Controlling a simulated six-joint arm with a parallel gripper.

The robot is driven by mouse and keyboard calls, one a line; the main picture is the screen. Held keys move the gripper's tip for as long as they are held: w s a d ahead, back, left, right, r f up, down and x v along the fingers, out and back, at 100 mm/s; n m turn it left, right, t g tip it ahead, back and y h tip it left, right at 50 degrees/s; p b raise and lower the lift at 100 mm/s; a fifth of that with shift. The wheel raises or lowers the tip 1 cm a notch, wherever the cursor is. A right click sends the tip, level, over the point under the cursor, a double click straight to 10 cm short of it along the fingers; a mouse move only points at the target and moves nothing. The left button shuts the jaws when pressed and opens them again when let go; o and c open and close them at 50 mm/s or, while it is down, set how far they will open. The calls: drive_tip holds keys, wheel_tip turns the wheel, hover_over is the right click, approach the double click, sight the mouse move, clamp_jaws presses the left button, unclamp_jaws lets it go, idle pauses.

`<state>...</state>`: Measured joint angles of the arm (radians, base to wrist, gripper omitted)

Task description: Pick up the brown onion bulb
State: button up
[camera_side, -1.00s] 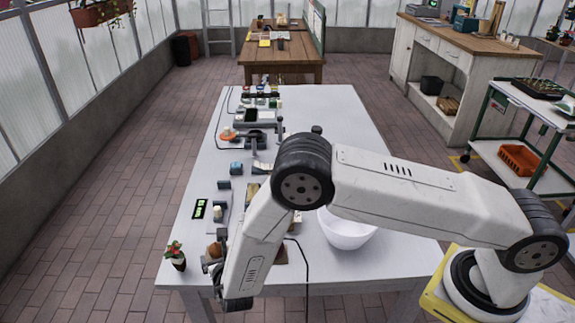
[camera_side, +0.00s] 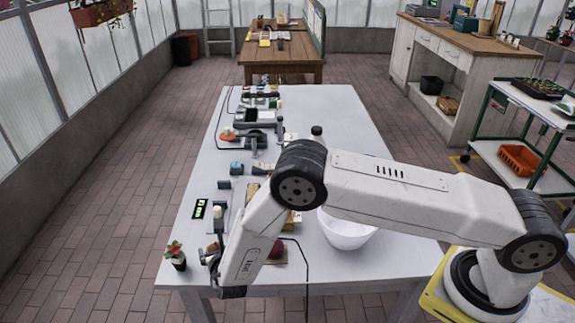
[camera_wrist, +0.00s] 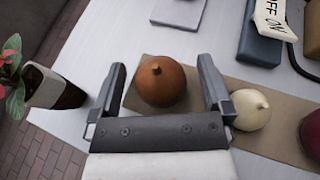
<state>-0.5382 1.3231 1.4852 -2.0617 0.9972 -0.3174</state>
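The brown onion bulb (camera_wrist: 162,82) sits on a tan board (camera_wrist: 284,134) in the wrist view, stem up. My gripper (camera_wrist: 164,80) is open, with one finger on each side of the bulb.
A pale onion (camera_wrist: 249,110) sits just right of my right finger, with a dark red bulb (camera_wrist: 312,135) beyond it. A potted plant (camera_wrist: 50,88) stands to the left. A white bowl (camera_side: 346,232) stands right of my arm.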

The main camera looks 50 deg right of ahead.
drive_tip(key=c, duration=1.2)
drive_tip(key=shift+r, duration=0.15)
drive_tip(key=shift+r, duration=0.7)
drive_tip(key=shift+s+d+r, duration=0.6)
drive_tip(key=shift+s+r, duration=1.3)
drive_tip(key=shift+s, duration=0.35)
drive_tip(key=shift+s+d+r, duration=0.6)
drive_tip(key=shift+s+r, duration=1.3)
drive_tip(key=shift+s, duration=0.35)
drive_tip(key=shift+s+d+r, duration=0.6)
drive_tip(key=shift+s+r, duration=1.3)
drive_tip(key=shift+s, duration=0.35)
